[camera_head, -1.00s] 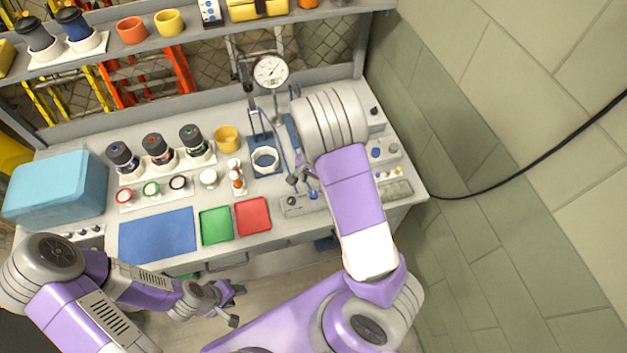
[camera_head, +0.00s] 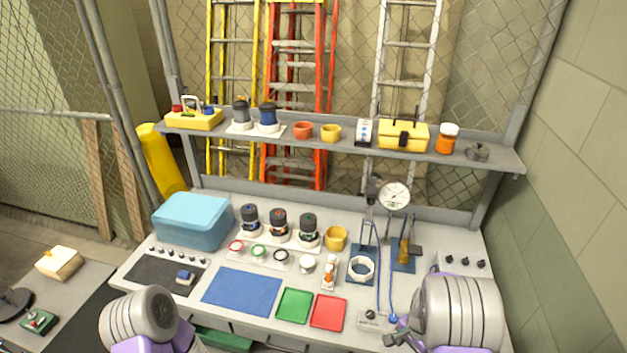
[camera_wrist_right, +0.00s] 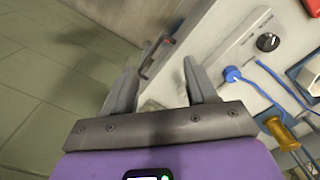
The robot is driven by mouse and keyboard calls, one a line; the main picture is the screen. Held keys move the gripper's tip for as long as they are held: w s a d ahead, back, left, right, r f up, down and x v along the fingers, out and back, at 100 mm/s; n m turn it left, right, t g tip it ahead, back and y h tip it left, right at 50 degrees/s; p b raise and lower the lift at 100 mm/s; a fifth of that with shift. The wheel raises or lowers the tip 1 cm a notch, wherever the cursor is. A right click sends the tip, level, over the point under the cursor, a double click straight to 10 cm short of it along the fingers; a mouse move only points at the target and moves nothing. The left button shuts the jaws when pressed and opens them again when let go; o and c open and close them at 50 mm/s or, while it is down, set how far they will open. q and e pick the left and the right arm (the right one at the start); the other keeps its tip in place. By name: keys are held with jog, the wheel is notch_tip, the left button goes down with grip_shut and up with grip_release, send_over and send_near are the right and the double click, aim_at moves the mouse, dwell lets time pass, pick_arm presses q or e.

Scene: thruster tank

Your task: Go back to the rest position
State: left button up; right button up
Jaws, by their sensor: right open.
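My right gripper (camera_wrist_right: 160,82) is open in the right wrist view, with nothing between its fingers. It is by the bench's front edge, with the floor to the left and a panel with knobs to the right. In the head view, my right arm fills the lower right corner and a dark part that may be the gripper shows beside it. My left arm shows only as a grey and purple link at the lower left. The left gripper is out of view.
The workbench (camera_head: 205,318) holds a blue box (camera_head: 193,221), a blue mat (camera_head: 242,291), green (camera_head: 294,305) and red (camera_head: 328,312) trays, and a dial gauge (camera_head: 394,196).

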jog(key=s+a+f+n+b, duration=0.2)
jog(key=s+a+f+b, duration=0.15)
jog(key=f, duration=0.45)
jog(key=s+a+f+n+b, duration=0.25)
jog(key=s+f, duration=0.25)
jog(key=f, duration=0.3)
pick_arm(q)
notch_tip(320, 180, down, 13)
jog(key=b, duration=0.6)
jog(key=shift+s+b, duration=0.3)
jog(key=shift+b, duration=0.1)
pick_arm(e)
jog(key=s+a+f+n+y, duration=0.4)
jog(key=s+a+f, duration=0.4)
jog(key=a, duration=0.2)
jog(key=shift+s+t, duration=0.3)
jog(key=shift+s, duration=0.05)
